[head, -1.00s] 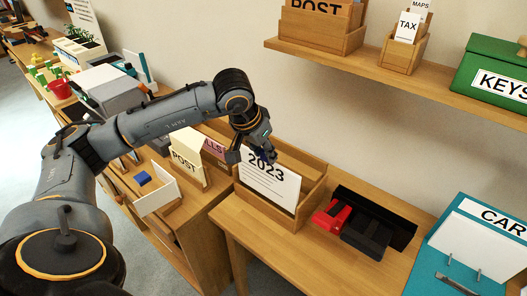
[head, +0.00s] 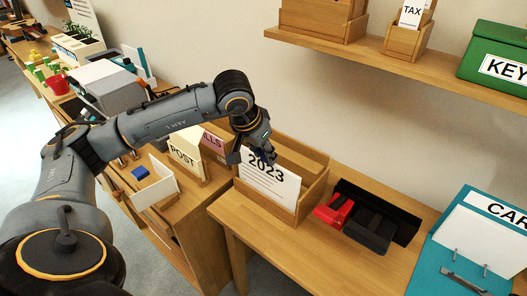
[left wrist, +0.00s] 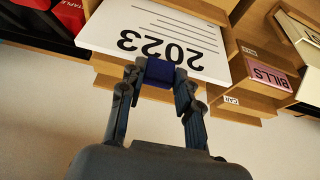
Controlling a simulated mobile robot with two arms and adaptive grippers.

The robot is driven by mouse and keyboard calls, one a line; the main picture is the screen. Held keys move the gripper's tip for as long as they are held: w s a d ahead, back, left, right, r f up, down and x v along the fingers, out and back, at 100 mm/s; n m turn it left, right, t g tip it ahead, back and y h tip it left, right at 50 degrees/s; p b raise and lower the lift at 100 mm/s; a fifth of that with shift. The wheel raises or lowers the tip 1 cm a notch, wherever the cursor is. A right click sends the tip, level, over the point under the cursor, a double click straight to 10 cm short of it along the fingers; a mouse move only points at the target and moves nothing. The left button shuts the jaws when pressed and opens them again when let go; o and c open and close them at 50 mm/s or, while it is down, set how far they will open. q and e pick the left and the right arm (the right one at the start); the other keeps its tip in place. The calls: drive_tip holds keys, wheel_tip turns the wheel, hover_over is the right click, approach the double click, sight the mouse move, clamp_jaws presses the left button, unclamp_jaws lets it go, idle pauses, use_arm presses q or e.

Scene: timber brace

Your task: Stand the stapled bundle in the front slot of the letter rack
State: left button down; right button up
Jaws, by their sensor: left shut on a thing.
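The stapled bundle (head: 269,184) is a white sheaf marked 2023 with lines of print. It stands nearly upright at the front of the wooden letter rack (head: 313,194), and its lower edge looks to be behind the low front lip. My left gripper (head: 262,156) is shut on the bundle's top edge, at a dark blue piece. In the left wrist view the bundle (left wrist: 160,36) shows upside down, with the blue piece between the fingertips (left wrist: 160,72). How deep the bundle sits is hidden. My right gripper is not in view.
A red and black stapler (head: 335,211) and a black tray (head: 380,219) lie right of the rack. The POST holder (head: 187,158) and BILLS holder (head: 213,142) are close on the left. A wall shelf (head: 400,66) hangs above.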

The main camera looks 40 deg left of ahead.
use_arm(q)
drive_tip(key=shift+f+b, duration=1.1)
drive_tip(key=shift+f, duration=0.25)
drive_tip(key=shift+c, duration=1.9)
unclamp_jaws()
drive_tip(key=shift+r, duration=0.1)
drive_tip(key=shift+r+p, duration=0.35)
drive_tip(key=shift+r, duration=0.05)
wheel_tip(320, 180, up, 7)
drive_tip(key=p, duration=0.4)
